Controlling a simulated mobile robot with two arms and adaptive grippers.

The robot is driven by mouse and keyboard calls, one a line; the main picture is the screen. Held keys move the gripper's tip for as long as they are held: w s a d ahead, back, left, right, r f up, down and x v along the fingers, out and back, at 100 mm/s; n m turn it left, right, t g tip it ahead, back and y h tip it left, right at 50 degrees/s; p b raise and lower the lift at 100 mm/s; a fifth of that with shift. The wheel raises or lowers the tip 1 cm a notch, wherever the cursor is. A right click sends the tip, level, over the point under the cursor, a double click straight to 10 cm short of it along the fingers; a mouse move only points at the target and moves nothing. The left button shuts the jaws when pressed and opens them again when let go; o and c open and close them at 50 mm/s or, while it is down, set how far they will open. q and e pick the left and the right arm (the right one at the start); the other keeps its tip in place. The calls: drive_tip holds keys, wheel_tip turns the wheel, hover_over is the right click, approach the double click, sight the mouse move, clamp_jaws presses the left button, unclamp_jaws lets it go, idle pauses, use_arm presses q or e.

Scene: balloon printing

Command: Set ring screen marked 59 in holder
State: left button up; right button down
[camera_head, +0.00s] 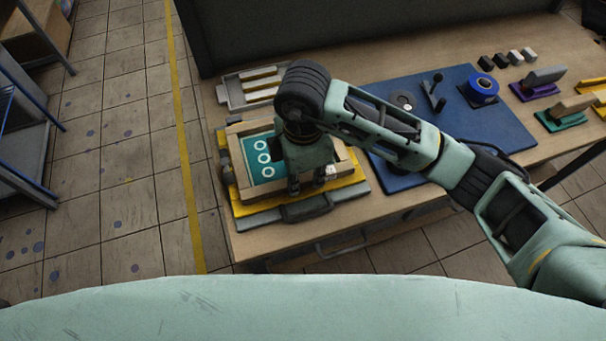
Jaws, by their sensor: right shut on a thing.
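The ring screen (256,145) is a wooden frame with teal mesh and pale rings. It lies flat over a yellow board on a grey base, the holder (245,222), at the left part of the table. My right gripper (309,184) points down over the front right of the screen and is shut on the frame's front side. The wrist hides the right part of the mesh. A small white label (331,171) shows by the fingers; its number is too small to read. I cannot tell whether the frame is fully seated. My left gripper is out of view.
A grey tray with pale bars (236,91) stands behind the screen. A blue mat (508,127) bears a tape roll (483,88) and a dark stand. My right arm crosses the mat.

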drive_tip(key=shift+f+b, duration=0.45)
drive_tip(key=shift+f, duration=0.05)
drive_tip(key=c, duration=1.6)
unclamp_jaws()
drive_tip(key=shift+r, duration=0.1)
drive_tip(key=shift+r, duration=0.2)
wheel_tip(320, 180, up, 12)
drive_tip(key=shift+r+b, duration=0.25)
drive_tip(key=shift+b, duration=0.1)
drive_tip(key=shift+s, duration=0.1)
